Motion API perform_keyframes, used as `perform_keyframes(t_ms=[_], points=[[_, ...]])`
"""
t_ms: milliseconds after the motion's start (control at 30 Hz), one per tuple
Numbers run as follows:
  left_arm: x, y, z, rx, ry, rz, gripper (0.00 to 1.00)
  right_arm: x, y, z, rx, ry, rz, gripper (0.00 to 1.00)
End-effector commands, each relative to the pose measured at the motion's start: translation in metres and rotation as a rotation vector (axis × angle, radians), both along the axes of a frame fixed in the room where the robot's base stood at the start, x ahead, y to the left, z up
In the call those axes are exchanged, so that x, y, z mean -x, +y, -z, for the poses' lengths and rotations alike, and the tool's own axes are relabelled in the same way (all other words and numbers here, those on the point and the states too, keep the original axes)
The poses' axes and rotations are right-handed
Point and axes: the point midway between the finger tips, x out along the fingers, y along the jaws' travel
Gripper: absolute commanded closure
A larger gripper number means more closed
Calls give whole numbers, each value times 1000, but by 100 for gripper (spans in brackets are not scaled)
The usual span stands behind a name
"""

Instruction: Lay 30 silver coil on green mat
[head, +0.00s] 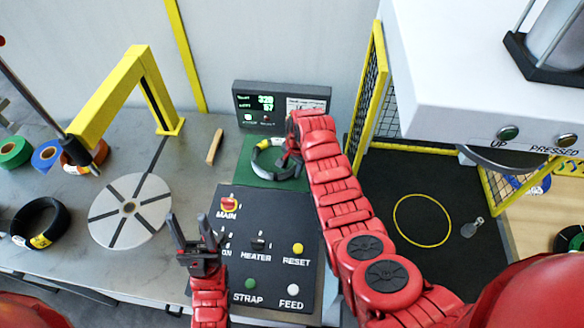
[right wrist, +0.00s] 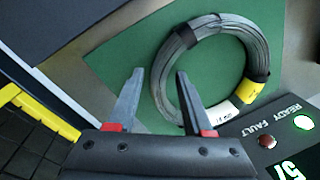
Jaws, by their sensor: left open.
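A silver-grey wire coil (head: 268,158) with dark bands and a yellow label lies flat on the green mat (head: 258,180). In the right wrist view the coil (right wrist: 168,75) also carries a white tag, and bare green mat (right wrist: 120,55) shows to its left. In the head view the right gripper (head: 287,160) partly covers the coil's right side. My left gripper (head: 190,218) is open and empty near the control panel's left edge.
A button panel (head: 275,225) stands in front of the mat, and a display box (head: 282,105) behind it. To the left are a grey turntable (head: 110,228), a yellow arch (head: 115,85), a black coil (head: 38,225) and tape rolls (head: 45,155). A yellow-framed mesh cage (head: 370,80) stands right.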

Motion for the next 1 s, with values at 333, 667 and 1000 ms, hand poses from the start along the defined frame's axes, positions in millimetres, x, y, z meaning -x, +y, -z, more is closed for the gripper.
perform_keyframes(t_ms=[333, 667, 1000], points=[[0, 0, -3, 0, 0, 0, 48, 0, -1, -3, 1, -1, 1, 42], [0, 0, -51, 0, 0, 0, 48, 5, -8, -67, 1, -3, 1, 42], [0, 0, -72, 0, 0, 0, 48, 11, -14, -116, 0, 0, 2, 42]])
